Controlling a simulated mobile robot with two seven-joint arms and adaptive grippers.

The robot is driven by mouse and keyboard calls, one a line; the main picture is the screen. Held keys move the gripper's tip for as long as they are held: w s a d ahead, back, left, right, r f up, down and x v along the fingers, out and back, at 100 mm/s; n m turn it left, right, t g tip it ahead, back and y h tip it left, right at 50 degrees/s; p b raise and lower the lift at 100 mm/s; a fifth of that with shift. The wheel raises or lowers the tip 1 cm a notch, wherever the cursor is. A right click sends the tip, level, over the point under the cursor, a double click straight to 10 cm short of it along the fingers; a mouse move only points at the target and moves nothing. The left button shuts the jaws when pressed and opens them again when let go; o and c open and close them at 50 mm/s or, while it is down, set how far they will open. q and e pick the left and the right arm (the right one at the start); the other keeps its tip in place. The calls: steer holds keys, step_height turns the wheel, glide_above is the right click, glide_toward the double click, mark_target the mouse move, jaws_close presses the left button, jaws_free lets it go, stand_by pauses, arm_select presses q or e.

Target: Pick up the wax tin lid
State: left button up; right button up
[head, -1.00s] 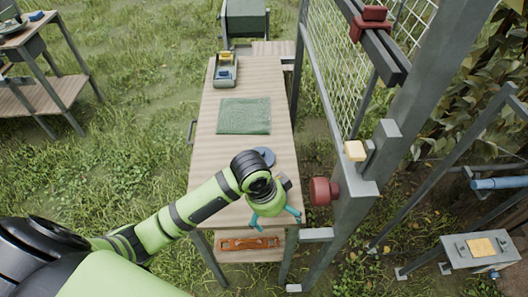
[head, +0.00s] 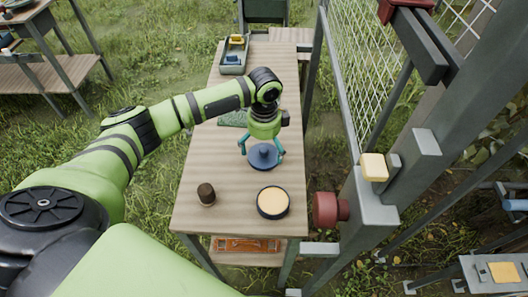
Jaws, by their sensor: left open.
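The wax tin lid (head: 263,157) is a blue disc with a raised knob. It lies on the wooden table (head: 225,176) in the head view. My left gripper (head: 262,152) is open, pointing down over the lid with one teal finger on each side of the knob. Whether the fingers touch the lid I cannot tell. The wax tin (head: 273,202), dark-rimmed with pale yellow wax, stands open on the table nearer to me. My right gripper is not in view.
A small dark brown cylinder (head: 206,194) stands at the table's left front. A green cloth (head: 232,118) lies behind my arm, partly hidden. A grey tray (head: 234,56) sits at the far end. A metal frame with a red knob (head: 327,209) stands right of the table.

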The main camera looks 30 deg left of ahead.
arm_select(q)
step_height(320, 180, down, 2)
steer(key=shift+f, duration=0.25)
steer(key=c, duration=0.7)
steer(key=shift+o, duration=0.2)
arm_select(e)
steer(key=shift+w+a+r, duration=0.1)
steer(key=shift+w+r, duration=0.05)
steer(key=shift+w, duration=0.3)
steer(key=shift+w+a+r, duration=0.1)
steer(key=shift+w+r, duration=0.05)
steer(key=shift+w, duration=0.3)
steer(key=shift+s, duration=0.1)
